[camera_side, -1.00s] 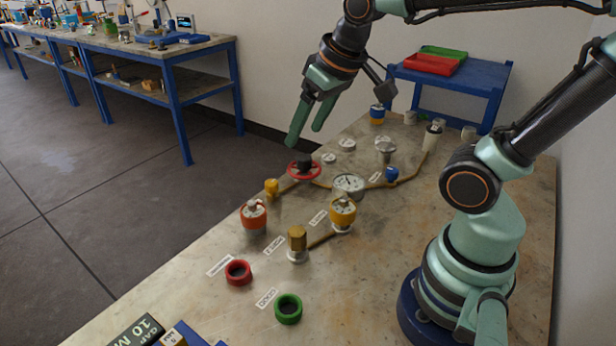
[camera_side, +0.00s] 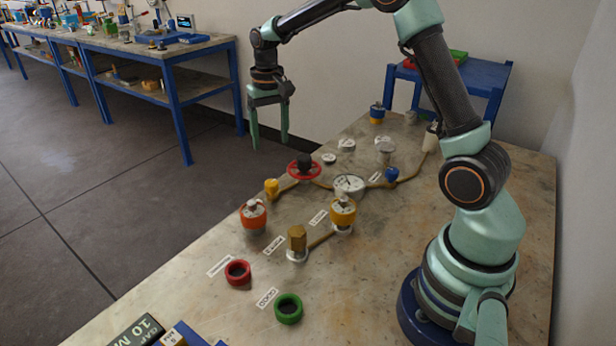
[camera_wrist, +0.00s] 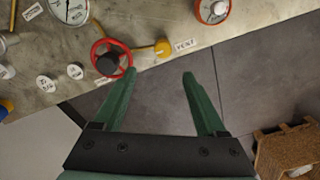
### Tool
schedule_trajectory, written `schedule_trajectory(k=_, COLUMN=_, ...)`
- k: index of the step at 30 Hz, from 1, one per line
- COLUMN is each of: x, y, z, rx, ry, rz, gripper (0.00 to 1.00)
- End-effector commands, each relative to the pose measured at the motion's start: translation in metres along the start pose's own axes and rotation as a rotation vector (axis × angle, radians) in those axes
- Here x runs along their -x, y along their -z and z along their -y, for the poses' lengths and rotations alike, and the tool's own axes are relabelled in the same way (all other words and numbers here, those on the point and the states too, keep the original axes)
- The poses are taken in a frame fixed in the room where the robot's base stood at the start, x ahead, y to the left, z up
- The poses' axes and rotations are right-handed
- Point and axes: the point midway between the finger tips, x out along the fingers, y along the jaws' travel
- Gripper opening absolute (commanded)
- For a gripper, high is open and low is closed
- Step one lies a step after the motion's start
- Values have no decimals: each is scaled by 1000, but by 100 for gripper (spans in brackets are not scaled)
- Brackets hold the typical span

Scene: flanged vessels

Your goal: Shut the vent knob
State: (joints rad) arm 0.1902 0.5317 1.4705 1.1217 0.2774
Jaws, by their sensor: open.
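A yellow knob (camera_wrist: 163,47) sits at the end of a short brass pipe, beside a label reading VENT (camera_wrist: 185,44) in the wrist view. The yellow knob also shows in the side view (camera_side: 271,188), near the bench's left edge. My gripper (camera_side: 270,142) is open and empty, fingers pointing down, above and behind the knob in the side view. In the wrist view the gripper (camera_wrist: 160,76) has its fingertips apart, with the knob ahead of the gap between them. Whether the knob is open or shut I cannot tell.
A red handwheel (camera_side: 304,168) with a black hub stands close to the knob; in the wrist view it lies by the left fingertip. A gauge (camera_side: 349,184), an orange-topped vessel (camera_side: 253,214) and a yellow-topped vessel (camera_side: 343,211) stand nearby. Floor lies beyond the bench's edge.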

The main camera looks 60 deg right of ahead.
Motion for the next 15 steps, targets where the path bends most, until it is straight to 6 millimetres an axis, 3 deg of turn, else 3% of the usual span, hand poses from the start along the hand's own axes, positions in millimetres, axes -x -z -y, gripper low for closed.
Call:
schedule_trajectory(k=8, x=-26, y=0, z=0, rx=-5, ry=-2, rz=9, gripper=74)
schedule_trajectory(k=15, x=-73, y=-1, z=2, rx=-4, ry=-3, rz=10, gripper=74)
